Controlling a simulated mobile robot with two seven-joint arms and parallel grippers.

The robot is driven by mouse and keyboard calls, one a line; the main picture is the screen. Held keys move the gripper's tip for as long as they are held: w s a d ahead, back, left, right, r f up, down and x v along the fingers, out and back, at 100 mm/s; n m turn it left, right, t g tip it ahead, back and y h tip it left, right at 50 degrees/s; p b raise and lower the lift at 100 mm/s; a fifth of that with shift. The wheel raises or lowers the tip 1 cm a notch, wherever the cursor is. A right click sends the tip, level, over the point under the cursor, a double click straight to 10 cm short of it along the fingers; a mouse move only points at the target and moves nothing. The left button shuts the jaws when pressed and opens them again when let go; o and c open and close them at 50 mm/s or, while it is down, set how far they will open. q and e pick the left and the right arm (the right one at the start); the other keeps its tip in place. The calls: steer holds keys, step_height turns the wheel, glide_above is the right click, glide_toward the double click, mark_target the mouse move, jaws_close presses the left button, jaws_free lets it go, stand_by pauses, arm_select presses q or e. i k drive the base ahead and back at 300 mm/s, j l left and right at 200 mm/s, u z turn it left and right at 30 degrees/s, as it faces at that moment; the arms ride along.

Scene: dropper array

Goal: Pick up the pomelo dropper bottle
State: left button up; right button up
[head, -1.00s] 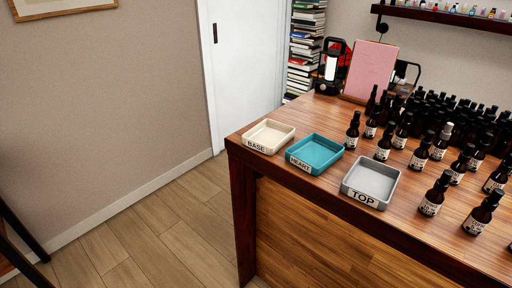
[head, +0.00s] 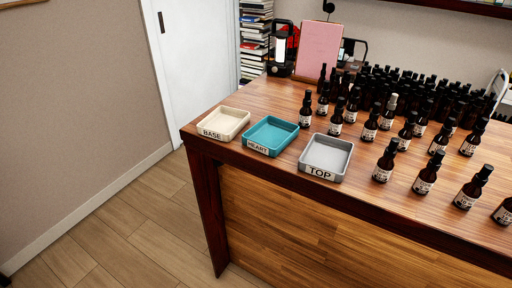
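Several dark dropper bottles with pale labels stand upright on the wooden table. One stands at the front (head: 385,162), with another (head: 426,175) and another (head: 468,188) to its right. The labels are too small to read, so I cannot tell which bottle is the pomelo one. One bottle (head: 388,112) has a silvery cap, unlike the black caps around it. Neither of my grippers is in the head view.
Three empty trays stand along the table's left front: cream BASE (head: 224,122), teal HEART (head: 271,135) and grey TOP (head: 326,157). Dense dark bottles (head: 420,88) fill the back. A pink board (head: 319,52), a lantern (head: 281,50) and stacked books (head: 256,40) are behind. The floor (head: 120,225) at left is clear.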

mark_target(471, 191)
steer(key=z, duration=1.45)
steer(key=i+l+u, duration=0.15)
steer(key=l+u, duration=0.15)
steer(key=l, duration=0.8)
steer(key=l+u, duration=0.3)
steer(key=l, duration=0.75)
steer(key=i, duration=0.05)
